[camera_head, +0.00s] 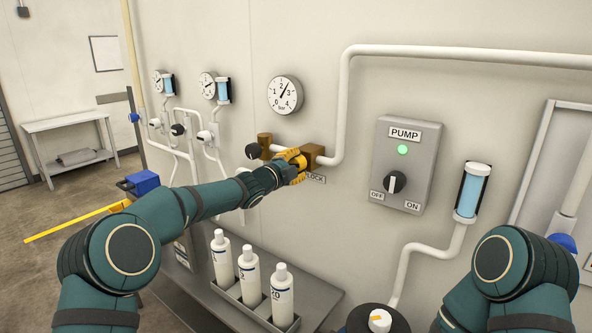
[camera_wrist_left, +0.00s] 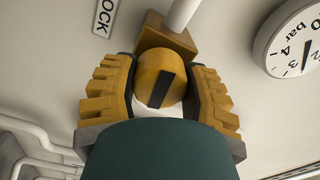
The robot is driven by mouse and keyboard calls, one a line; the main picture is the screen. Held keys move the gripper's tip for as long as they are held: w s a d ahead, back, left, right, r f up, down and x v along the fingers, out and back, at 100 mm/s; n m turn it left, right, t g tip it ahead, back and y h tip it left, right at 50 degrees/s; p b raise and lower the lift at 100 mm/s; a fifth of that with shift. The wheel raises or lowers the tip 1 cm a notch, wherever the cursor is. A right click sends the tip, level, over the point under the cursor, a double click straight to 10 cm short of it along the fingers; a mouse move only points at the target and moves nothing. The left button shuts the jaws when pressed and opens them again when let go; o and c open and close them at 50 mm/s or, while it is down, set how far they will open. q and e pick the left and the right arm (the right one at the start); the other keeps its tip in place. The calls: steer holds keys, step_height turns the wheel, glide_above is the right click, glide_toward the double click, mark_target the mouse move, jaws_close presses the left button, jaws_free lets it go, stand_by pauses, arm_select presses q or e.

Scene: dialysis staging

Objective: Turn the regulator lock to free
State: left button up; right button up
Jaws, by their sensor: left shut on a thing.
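The regulator lock is a round orange-yellow knob (camera_wrist_left: 160,79) with a dark bar across its face. It sits on a brass block (camera_head: 312,155) on the wall pipe, beside a LOCK label (camera_head: 316,179). In the left wrist view the label (camera_wrist_left: 104,17) is at the top left. My left gripper (camera_head: 291,166) has its yellow fingers around the knob, one on each side, shut on it; in the left wrist view the gripper (camera_wrist_left: 160,92) shows both fingers against it. In the head view my gripper hides most of the knob. My right gripper is not in view.
A pressure gauge (camera_head: 285,95) hangs above the lock. A PUMP box (camera_head: 405,164) with a green light is to the right. A black knob (camera_head: 253,151) is left of my gripper. Several white bottles (camera_head: 250,273) stand in a tray below the arm.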

arm_select(q)
steer(key=shift+m+b, duration=0.35)
steer(key=shift+m, duration=0.45)
steer(key=o, duration=1.2)
steer(key=v, duration=1.2)
